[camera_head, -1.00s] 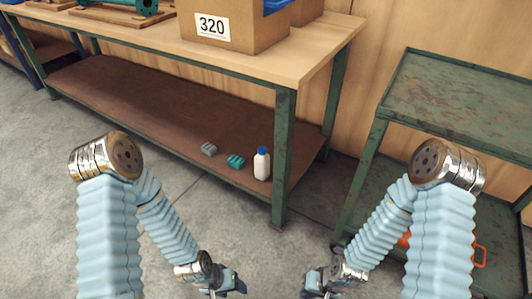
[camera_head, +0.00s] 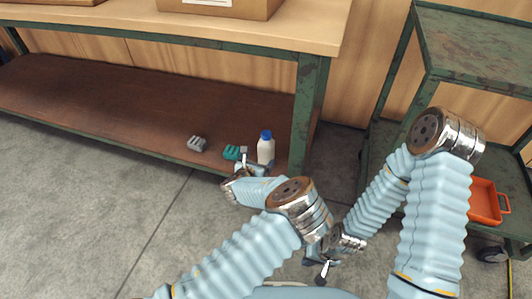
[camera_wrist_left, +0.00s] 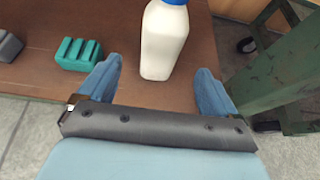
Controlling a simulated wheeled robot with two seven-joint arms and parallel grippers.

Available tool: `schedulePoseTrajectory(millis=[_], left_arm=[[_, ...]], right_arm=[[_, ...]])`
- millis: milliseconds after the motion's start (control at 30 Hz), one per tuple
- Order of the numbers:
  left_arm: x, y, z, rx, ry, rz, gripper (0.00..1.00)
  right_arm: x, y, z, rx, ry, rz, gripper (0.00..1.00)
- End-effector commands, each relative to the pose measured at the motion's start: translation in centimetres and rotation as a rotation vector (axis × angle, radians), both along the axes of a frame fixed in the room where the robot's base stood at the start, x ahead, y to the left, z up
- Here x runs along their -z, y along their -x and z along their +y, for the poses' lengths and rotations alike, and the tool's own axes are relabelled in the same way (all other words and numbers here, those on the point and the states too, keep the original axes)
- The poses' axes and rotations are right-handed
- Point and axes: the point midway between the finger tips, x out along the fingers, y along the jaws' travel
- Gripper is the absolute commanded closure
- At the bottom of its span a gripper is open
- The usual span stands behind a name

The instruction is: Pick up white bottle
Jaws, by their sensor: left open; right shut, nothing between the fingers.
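The white bottle (camera_head: 265,150) with a blue cap stands upright on the lower shelf of the workbench, near the right front leg. In the left wrist view the bottle (camera_wrist_left: 164,40) stands ahead of my left gripper (camera_wrist_left: 160,85), in line with the gap between its fingers. My left gripper (camera_head: 252,170) is open and empty at the shelf's front edge, just in front of the bottle. My right gripper (camera_head: 323,268) is shut and empty, low over the floor to the right.
A teal block (camera_head: 234,152) and a grey block (camera_head: 197,143) lie on the shelf left of the bottle. The green bench leg (camera_head: 305,115) stands close on the right. A green cart (camera_head: 470,50) with an orange crate (camera_head: 486,202) stands further right.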

Motion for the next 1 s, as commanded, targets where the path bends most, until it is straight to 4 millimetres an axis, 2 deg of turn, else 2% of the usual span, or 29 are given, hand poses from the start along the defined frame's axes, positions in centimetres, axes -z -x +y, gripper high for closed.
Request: schedulePoseTrajectory(millis=[100,200,433,633,767,967,1000], left_arm=[[1.3,-2.2,-0.7,-0.001,0.003,0.001,0.08],[2.0,-3.5,-1.1,-0.003,0.003,0.003,0.08],[2.8,-5.2,-1.7,-0.005,0.005,0.004,0.08],[4.2,-7.9,-2.7,-0.007,0.006,0.004,0.08],[4.6,-8.8,-2.9,-0.006,0.005,0.005,0.08],[4.6,-8.8,-3.0,-0.007,0.004,0.005,0.08],[4.6,-8.8,-3.0,-0.007,0.004,0.005,0.11]], right_arm=[[0.3,0.0,0.0,0.000,-0.001,0.001,1.00],[0.4,0.0,0.1,0.000,-0.001,0.001,1.00],[0.6,0.0,0.1,-0.002,-0.002,0.001,1.00],[0.9,0.0,0.1,-0.002,-0.002,0.002,1.00],[1.0,0.0,0.1,-0.002,-0.003,0.002,1.00],[0.9,0.0,0.1,-0.002,-0.003,0.002,1.00],[0.9,0.0,0.1,-0.002,-0.003,0.002,1.00]])
